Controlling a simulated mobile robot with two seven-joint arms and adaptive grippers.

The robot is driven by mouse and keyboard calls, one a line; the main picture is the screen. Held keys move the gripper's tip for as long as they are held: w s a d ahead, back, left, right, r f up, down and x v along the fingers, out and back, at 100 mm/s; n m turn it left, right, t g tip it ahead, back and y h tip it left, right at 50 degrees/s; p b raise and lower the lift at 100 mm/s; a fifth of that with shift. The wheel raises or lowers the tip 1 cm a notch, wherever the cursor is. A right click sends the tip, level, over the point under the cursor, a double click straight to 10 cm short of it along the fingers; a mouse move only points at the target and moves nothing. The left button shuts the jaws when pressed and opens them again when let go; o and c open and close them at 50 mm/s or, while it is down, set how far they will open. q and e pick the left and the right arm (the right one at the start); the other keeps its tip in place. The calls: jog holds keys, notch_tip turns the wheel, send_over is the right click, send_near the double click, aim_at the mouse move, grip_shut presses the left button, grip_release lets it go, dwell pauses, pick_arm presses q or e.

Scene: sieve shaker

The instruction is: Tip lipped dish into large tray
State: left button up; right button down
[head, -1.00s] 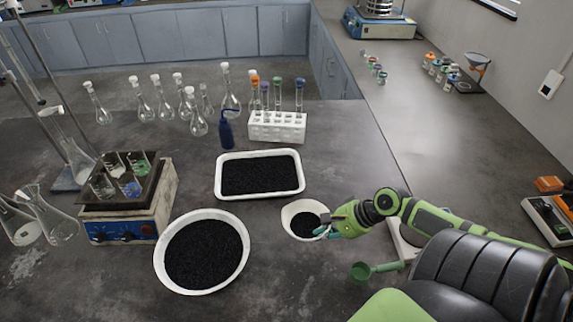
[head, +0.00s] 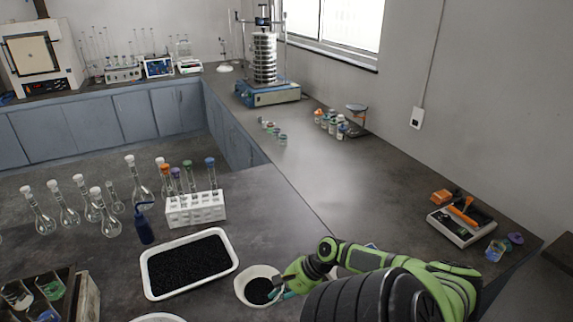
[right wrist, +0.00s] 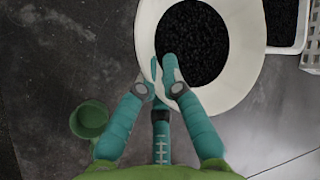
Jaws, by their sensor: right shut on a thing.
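The lipped dish (head: 242,284) is a small white round bowl with black granules inside, standing on the dark bench. My right gripper (head: 283,290) is shut on its right rim. In the right wrist view the fingertips (right wrist: 163,76) pinch the near wall of the dish (right wrist: 243,62), and the dish looks level. The large tray (head: 195,284) is white and rectangular, holds a layer of black granules, and lies just left of the dish. Its edge also shows at the top right of the right wrist view (right wrist: 284,49). My left gripper is out of view.
A round white pan (head: 157,317) is cut off at the bottom edge. A white tube rack (head: 195,208) and a blue wash bottle (head: 145,225) stand behind the tray.

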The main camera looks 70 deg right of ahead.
jog(key=w+a+f+m+t+b, duration=0.1)
jog(key=w+a+m+b, duration=0.4)
jog(key=w, duration=1.2)
jog(key=w+f+m+t+b, duration=0.1)
jog(key=w+m+b, duration=0.1)
jog(key=w+b, duration=1.15)
pick_arm(q)
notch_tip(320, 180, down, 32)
jog(key=b, duration=1.4)
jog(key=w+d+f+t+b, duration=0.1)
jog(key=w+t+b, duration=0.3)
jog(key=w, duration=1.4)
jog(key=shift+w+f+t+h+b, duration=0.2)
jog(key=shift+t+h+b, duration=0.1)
jog(key=shift+b, duration=0.5)
pick_arm(e)
jog(key=w+d+r+m+t+y, duration=0.1)
jog(key=d+r+m+t+y, duration=0.2)
jog(key=d+m+t+y, duration=0.5)
jog(key=shift+d+m+t, duration=0.2)
jog(key=shift+m+t, duration=1)
jog(key=shift+t, duration=0.2)
